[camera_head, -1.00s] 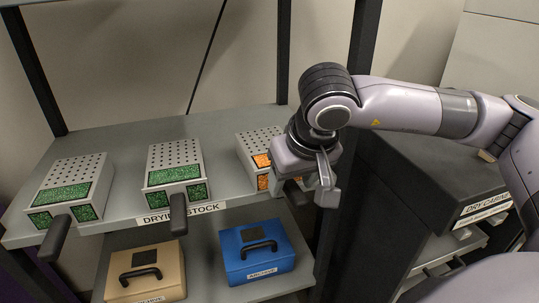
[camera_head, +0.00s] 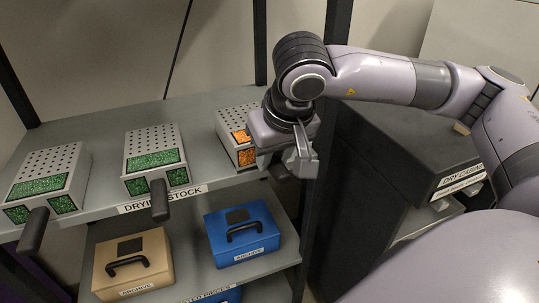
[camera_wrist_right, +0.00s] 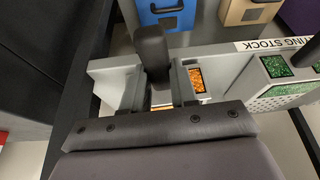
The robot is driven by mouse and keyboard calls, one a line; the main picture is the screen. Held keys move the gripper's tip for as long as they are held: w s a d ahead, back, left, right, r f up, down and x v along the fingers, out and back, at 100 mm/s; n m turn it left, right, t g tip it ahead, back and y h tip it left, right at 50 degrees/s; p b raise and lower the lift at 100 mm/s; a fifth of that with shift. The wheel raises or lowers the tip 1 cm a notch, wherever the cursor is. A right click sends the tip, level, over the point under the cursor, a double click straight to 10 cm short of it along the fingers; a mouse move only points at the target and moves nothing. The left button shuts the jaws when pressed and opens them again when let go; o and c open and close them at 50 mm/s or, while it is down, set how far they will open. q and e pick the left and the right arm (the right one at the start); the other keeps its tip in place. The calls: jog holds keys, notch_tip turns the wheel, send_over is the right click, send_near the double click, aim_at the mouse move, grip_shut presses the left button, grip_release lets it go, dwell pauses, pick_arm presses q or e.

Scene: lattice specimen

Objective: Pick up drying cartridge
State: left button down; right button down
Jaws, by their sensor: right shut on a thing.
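Three white perforated drying cartridges stand in a row on the upper shelf (camera_head: 95,135). The left one (camera_head: 57,163) and the middle one (camera_head: 152,143) have green windows and dark handles facing front. The right cartridge (camera_head: 231,122) has orange windows and is partly hidden by my right arm. My right gripper (camera_head: 298,160) is at its front. In the right wrist view, the right gripper (camera_wrist_right: 158,96) is shut on the dark handle (camera_wrist_right: 151,52) of the orange cartridge, whose orange window (camera_wrist_right: 196,80) shows beside it. My left gripper is not in view.
A tan case (camera_head: 155,262) and a blue archive case (camera_head: 262,240) sit on the lower shelf. A dark shelf post (camera_head: 336,120) stands close behind my right gripper. A dark dry cabinet (camera_head: 385,140) stands to the right, under my right arm.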

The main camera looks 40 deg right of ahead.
notch_tip(320, 180, up, 19)
jog(key=p, duration=0.1)
